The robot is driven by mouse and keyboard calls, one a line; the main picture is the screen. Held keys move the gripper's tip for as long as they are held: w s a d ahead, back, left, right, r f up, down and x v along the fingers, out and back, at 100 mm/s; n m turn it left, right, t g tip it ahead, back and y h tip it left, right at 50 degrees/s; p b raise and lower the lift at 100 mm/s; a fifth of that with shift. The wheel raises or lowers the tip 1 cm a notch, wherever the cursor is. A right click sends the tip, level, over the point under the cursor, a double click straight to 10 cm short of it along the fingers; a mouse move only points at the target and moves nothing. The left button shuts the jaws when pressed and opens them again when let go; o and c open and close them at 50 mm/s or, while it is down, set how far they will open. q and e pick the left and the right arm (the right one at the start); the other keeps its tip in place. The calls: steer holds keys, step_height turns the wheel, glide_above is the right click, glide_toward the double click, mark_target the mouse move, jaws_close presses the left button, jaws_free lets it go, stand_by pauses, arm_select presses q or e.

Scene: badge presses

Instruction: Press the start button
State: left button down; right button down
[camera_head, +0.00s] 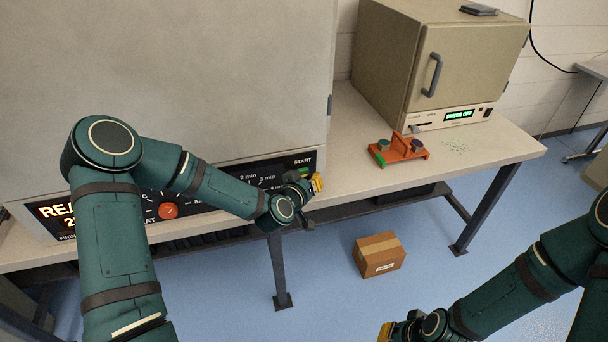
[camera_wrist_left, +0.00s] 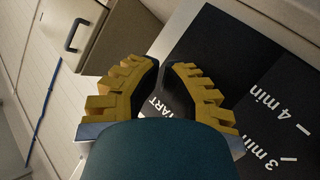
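The start button (camera_head: 304,172) is a small green piece under the START label on the black control panel (camera_head: 268,171) of the large grey machine. My left gripper (camera_head: 317,183) is right in front of that panel corner and partly covers the button. In the left wrist view its two yellow-padded fingers (camera_wrist_left: 162,66) come together at the tips with nothing between them. Part of the START label shows between the fingers there, but the button is hidden. Whether the fingers touch the button I cannot tell. My right gripper (camera_head: 387,332) is low at the bottom edge, cut off by the frame.
A beige oven (camera_head: 440,65) with a green-lit display stands on the bench (camera_head: 480,150) at right. An orange fixture (camera_head: 402,150) with round pieces sits before it. A red-orange knob (camera_head: 168,211) is on the panel. A cardboard box (camera_head: 379,255) lies on the blue floor.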

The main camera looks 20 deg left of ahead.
arm_select(q)
steer(key=shift+w+a, duration=0.15)
steer(key=shift+w, duration=0.1)
steer(key=shift+s, duration=0.1)
stand_by(0.5)
steer(key=shift+s+d, duration=0.45)
steer(key=shift+s, duration=0.2)
steer(key=s+d, duration=0.1)
steer(key=s, duration=0.1)
steer(key=s+d+b, duration=0.1)
steer(key=s+d, duration=0.1)
steer(key=shift+s, duration=0.1)
stand_by(0.3)
steer(key=shift+a, duration=0.1)
stand_by(0.5)
